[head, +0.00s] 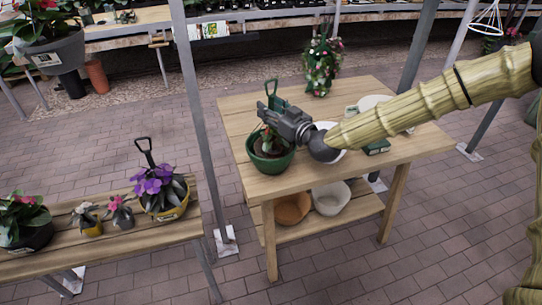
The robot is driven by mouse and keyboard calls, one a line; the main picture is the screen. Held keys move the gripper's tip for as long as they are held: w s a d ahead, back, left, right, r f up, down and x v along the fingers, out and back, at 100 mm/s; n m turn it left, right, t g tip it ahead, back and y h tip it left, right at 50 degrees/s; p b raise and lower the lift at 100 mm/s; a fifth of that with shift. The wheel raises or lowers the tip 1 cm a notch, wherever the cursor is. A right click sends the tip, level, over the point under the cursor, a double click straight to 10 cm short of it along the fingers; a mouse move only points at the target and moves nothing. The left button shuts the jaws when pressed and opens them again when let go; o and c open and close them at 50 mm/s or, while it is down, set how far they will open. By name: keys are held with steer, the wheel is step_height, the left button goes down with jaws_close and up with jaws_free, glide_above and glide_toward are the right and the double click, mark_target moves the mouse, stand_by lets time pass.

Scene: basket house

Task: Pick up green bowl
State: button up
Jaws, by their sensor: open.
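A dark green bowl (270,167) sits near the left front edge of the wooden table. Leaves of a small plant and something reddish show inside it. My gripper (266,112) reaches in from the right, above and just behind the bowl. Its jaws are open and point left. I cannot tell how far apart the gripper and the bowl are. A green trowel-like handle (271,87) shows just beyond the gripper. My gripper and wrist hide part of the table.
On the table, a white bowl (338,154) is partly behind my arm, with a dark green box (377,147) to its right. An orange pot (292,209) and a white pot (331,198) stand on the lower shelf. A metal post (199,120) rises left of the table.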

jaws_close()
steer(key=shift+r, duration=0.2)
stand_by(0.3)
